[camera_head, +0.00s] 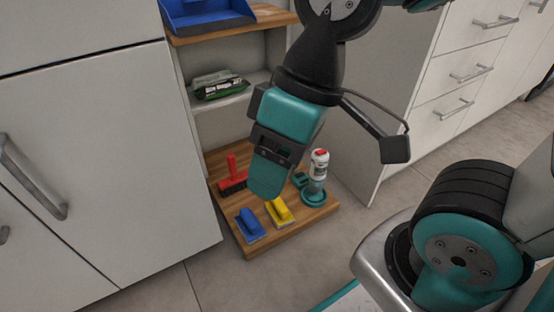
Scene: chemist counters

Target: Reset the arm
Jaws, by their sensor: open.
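My gripper (268,178) hangs at the end of my arm, in the upper middle of the head view. It points downward, in front of the open shelf unit and above its lowest wooden board (238,240) in the picture. Its teal and black body faces me, and one broad teal finger shows. The other finger is hidden or hard to make out. The gripper is open, and I see nothing held in it. A thin bracket with a dark block sticks out to its right.
The low board carries a blue tool (249,226), a yellow tool (279,213), a red tool (233,180) and a white bottle (318,165). A green pack (220,86) and blue dustpan (206,14) sit higher. Cabinets (105,160) and drawers (470,73) flank the unit. Floor in front is clear.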

